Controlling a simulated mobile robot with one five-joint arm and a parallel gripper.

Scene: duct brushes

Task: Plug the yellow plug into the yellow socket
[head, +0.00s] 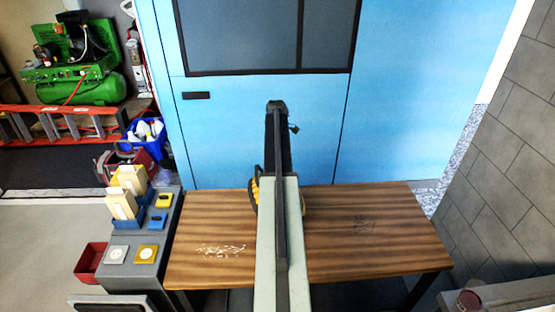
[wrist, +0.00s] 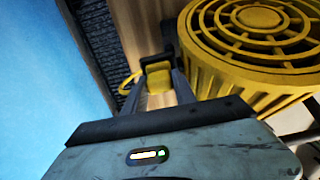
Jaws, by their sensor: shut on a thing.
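In the wrist view my gripper (wrist: 160,92) is shut on the yellow plug (wrist: 158,76), which sits between the two fingers. A black part shows just beyond the plug; I cannot tell if it belongs to the plug. A yellow cable (wrist: 126,82) curves at the left of the plug. A large yellow round grille housing (wrist: 208,60) stands close at the right. In the head view my arm hides the gripper and plug, and only yellow edges of the housing (head: 256,192) show beside it. I cannot make out the yellow socket for certain.
A wooden table (head: 370,255) carries the housing, with pale bits scattered on its left half. A grey stand (head: 160,270) at the left holds a yellow square plate (head: 147,253), a white plate (head: 117,254) and small boxes. A blue wall (head: 410,120) rises behind.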

